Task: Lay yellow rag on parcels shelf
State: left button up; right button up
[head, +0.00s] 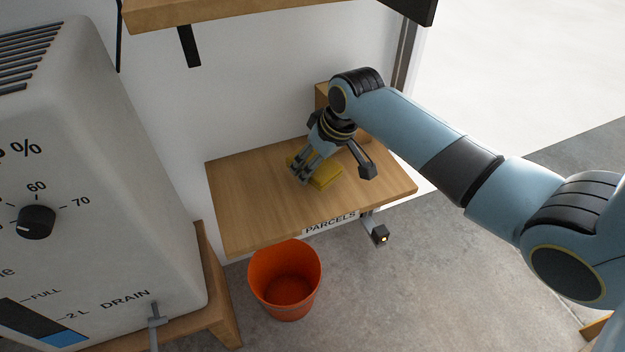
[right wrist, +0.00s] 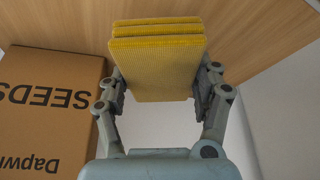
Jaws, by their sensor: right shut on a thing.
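The yellow rag (head: 326,177) is a folded, layered pad at the parcels shelf (head: 245,195), a wooden board with the label PARCELS on its front edge. My right gripper (head: 304,168) is over the middle of the shelf and shut on the rag. In the right wrist view the rag (right wrist: 158,70) sits between the two fingers, with the wooden board right beyond it. I cannot tell whether the rag touches the board. My left gripper is not in view.
A cardboard box marked SEEDS (right wrist: 50,100) stands at the shelf's back, partly behind my right arm. An orange bucket (head: 285,280) is on the floor below the front edge. A large white machine (head: 90,190) stands left. Another wooden shelf (head: 220,12) hangs above.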

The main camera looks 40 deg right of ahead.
jog(key=shift+w+a+f, duration=0.1)
jog(key=shift+w+f, duration=0.1)
notch_tip(320, 180, down, 3)
jog(key=shift+f+b, duration=0.2)
jog(key=shift+b, duration=0.7)
jog(key=shift+f, duration=0.3)
jog(key=shift+r, duration=0.1)
jog(key=o, duration=0.8)
jog(key=shift+o, duration=1.4)
jog(key=p+v, duration=0.4)
jog(key=v, duration=0.7)
jog(key=shift+w+p, duration=0.15)
jog(key=shift+p, duration=0.15)
jog(key=shift+s+r, duration=0.3)
jog(key=shift+r, duration=0.25)
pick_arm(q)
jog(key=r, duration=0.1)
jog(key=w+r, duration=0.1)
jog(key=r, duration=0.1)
pick_arm(e)
jog(key=shift+f, duration=0.1)
